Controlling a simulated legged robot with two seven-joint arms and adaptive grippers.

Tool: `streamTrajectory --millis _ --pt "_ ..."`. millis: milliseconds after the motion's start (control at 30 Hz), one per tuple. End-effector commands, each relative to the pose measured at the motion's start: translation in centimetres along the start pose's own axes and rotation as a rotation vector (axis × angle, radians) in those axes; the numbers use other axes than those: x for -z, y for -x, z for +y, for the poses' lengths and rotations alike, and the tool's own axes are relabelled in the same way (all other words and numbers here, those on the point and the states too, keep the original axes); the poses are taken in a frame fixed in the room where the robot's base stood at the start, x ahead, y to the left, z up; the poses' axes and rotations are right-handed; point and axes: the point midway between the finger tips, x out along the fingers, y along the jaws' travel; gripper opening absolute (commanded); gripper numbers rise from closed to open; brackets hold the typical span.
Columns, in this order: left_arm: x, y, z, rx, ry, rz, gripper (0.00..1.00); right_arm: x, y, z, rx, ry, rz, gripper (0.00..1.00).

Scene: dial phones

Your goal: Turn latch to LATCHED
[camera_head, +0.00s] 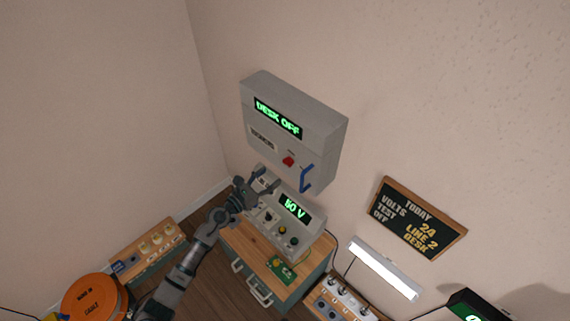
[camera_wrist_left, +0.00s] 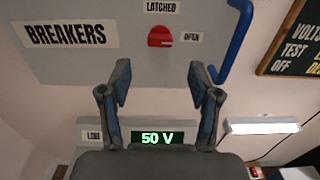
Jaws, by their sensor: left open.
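The latch is a small red knob (camera_head: 288,160) on the front of the grey breaker box (camera_head: 318,135), and it shows near the top of the left wrist view (camera_wrist_left: 161,37). There a LATCHED label (camera_wrist_left: 161,6) sits above it and an OPEN label (camera_wrist_left: 192,37) to its right. I cannot tell clearly which way the knob points. My left gripper (camera_head: 259,182) is open and empty, below and left of the knob in the head view. In the left wrist view its fingers (camera_wrist_left: 161,75) are spread below the knob, apart from it. My right gripper is not in view.
A blue handle (camera_head: 306,178) is right of the knob. Below the box, a panel reading 50 V (camera_head: 293,206) stands on a wooden-topped cabinet (camera_head: 240,243). A chalkboard (camera_head: 417,218) and a lit lamp (camera_head: 384,268) are to the right. The wall between is clear.

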Motion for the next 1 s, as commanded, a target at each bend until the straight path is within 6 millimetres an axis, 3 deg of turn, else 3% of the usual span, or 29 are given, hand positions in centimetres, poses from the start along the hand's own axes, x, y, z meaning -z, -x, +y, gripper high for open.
streamTrajectory --millis 100,333,500,767,833,1000 --pt "-0.1 -2.9 -0.1 0.001 0.003 -0.003 0.62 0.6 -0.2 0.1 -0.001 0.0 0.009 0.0" --pt "0.1 -6.8 0.0 -0.001 0.002 -0.002 0.62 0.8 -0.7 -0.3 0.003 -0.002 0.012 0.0" --pt "0.1 -8.0 -0.1 0.0 0.002 -0.001 0.62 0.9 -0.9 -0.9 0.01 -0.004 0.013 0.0" --pt "0.0 -8.2 -0.1 0.0 0.001 -0.001 0.62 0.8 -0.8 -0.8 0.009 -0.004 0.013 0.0" --pt "0.0 -8.2 0.0 -0.001 0.002 -0.001 0.53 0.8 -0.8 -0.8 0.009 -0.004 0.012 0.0" --pt "0.0 -8.1 0.0 -0.001 0.002 0.0 0.1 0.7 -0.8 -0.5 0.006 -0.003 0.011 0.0"
